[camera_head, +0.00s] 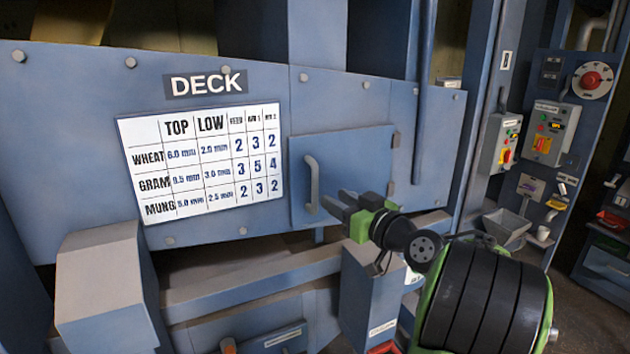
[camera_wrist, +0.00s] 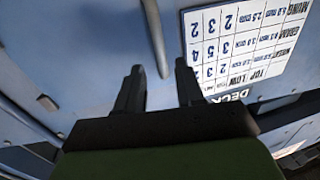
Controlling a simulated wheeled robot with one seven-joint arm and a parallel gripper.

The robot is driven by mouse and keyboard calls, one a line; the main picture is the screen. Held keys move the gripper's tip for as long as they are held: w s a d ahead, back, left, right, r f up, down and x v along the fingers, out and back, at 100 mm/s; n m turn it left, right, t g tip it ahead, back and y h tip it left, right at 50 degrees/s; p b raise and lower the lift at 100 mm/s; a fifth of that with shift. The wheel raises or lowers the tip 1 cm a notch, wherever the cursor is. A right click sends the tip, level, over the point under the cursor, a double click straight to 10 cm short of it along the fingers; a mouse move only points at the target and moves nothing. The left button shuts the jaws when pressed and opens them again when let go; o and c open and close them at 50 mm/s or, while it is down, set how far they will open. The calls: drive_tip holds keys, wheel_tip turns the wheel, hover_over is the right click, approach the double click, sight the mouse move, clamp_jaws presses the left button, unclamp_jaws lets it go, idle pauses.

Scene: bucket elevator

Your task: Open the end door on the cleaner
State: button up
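The end door (camera_head: 345,172) is a blue-grey square panel on the front of the cleaner (camera_head: 75,120), and it looks closed. A grey vertical bar handle (camera_head: 312,183) stands on the door's left side, and hinges show at its right edge. My gripper (camera_head: 333,205) is in front of the handle's lower part. In the wrist view the gripper (camera_wrist: 160,85) is open, with its two dark fingers apart. The handle (camera_wrist: 155,40) appears beyond and between the fingertips there. I cannot tell whether the fingers touch it.
A white settings table (camera_head: 205,160) under a DECK label (camera_head: 205,84) is left of the door. A grey box-like housing (camera_head: 105,285) juts out at lower left. A ledge (camera_head: 250,283) runs below the door. Control boxes (camera_head: 500,143) and a grey hopper (camera_head: 506,228) stand to the right.

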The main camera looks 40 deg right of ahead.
sight(317, 189)
drive_tip(key=w, duration=0.2)
drive_tip(key=w+p, duration=0.1)
drive_tip(key=w, duration=0.2)
drive_tip(key=w+p, duration=0.1)
drive_tip(key=w, duration=0.2)
drive_tip(key=shift+w+d, duration=0.25)
drive_tip(key=shift+d, duration=0.15)
clamp_jaws()
